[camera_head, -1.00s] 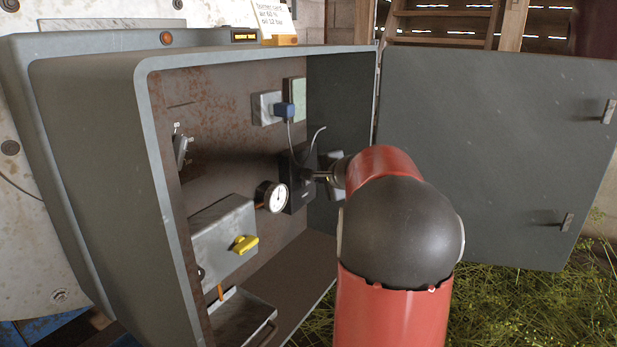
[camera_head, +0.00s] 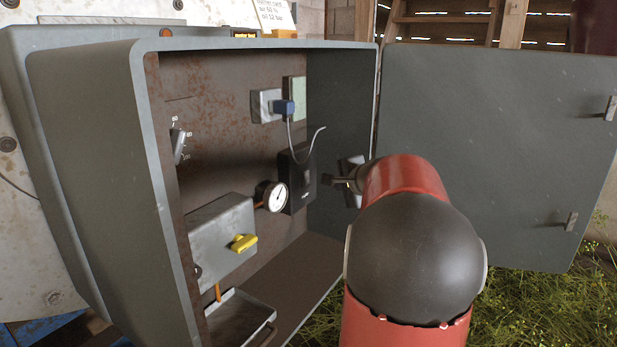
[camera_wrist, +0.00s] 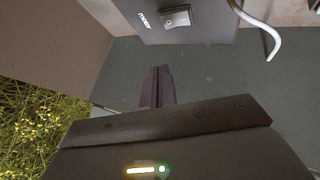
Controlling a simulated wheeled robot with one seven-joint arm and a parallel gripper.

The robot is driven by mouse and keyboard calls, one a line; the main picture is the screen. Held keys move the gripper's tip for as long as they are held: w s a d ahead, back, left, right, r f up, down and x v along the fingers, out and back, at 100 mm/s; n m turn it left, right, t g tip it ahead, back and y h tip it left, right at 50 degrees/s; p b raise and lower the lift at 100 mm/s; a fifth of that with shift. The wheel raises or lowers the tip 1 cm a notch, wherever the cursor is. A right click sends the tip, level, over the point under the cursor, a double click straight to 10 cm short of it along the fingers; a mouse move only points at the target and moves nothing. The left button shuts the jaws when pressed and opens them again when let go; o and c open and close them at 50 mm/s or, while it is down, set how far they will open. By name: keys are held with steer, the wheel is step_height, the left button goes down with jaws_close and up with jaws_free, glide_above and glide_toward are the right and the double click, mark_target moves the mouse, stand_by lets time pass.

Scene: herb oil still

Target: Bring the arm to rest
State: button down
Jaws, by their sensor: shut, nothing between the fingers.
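My red and black arm reaches up from the bottom of the head view to the open grey cabinet (camera_head: 95,170). My gripper (camera_head: 338,181) is small there, at the cabinet's right side, just right of the black box (camera_head: 298,185) on the back panel. In the wrist view my gripper's fingers (camera_wrist: 158,80) are together with nothing between them. Above them in that view is a dark box labelled "motor" with a rocker switch (camera_wrist: 177,17). The fingers appear apart from it.
The cabinet door (camera_head: 480,150) stands open at the right. Grass (camera_head: 560,310) lies below the door.

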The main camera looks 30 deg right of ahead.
stand_by(0.3)
steer(key=s+a+r+n+g+y+p, duration=0.2)
steer(key=s+a+n+p, duration=0.15)
steer(key=a, duration=0.85)
steer(key=s+a+r+n+g+y+p, duration=0.1)
steer(key=s+a+r+n+y+p, duration=0.3)
steer(key=a, duration=0.7)
steer(key=s+a+f+n+g+h+p, duration=0.1)
steer(key=s+a+f+n+g+h, duration=0.1)
steer(key=s+a+n, duration=0.3)
steer(key=s+a+f+n+g+h+p, duration=0.1)
steer(key=s+a+f+n, duration=0.3)
steer(key=s, duration=0.9)
steer(key=a+n, duration=0.2)
steer(key=n, duration=0.1)
steer(key=shift+s+a+g+h+p, duration=0.15)
steer(key=shift+s+g+h+p, duration=0.05)
steer(key=shift+g+h+p, duration=0.2)
